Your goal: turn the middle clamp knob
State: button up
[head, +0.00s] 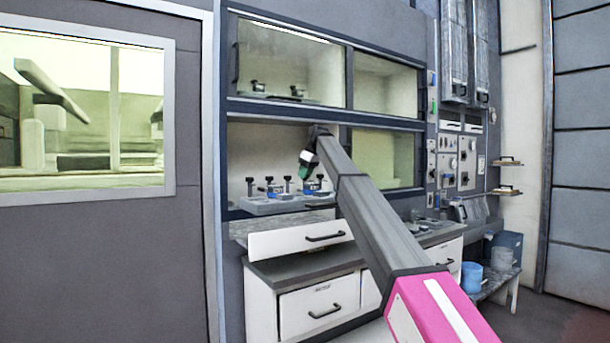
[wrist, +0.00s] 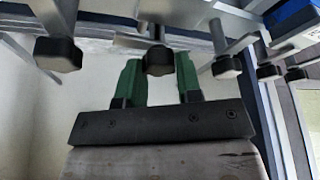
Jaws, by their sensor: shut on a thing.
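In the wrist view a row of black clamp knobs hangs on grey metal stems. My gripper (wrist: 159,76) has green fingers, one on each side of a black clamp knob (wrist: 158,61), and is shut on it. This knob is second from the left among those visible; the frames do not settle whether it is the middle one. Another knob (wrist: 57,54) is at its left and one (wrist: 226,67) at its right. In the head view my gripper (head: 306,171) reaches into the lower bay above a blue-grey fixture tray (head: 262,207), partly hidden by my arm.
Neighbouring knobs and stems stand close on both sides of my fingers. The bay's dark frame (head: 272,118) runs above my arm. Below is a counter with white drawers (head: 310,305). A blue bucket (head: 471,277) stands at the right.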

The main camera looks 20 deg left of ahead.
jog(key=shift+n+g, duration=0.3)
jog(key=shift+n, duration=0.3)
jog(key=o, duration=0.9)
jog(key=shift+o, duration=0.2)
jog(key=shift+r, duration=0.1)
jog(key=v, duration=1)
jog(key=shift+d+r, duration=0.2)
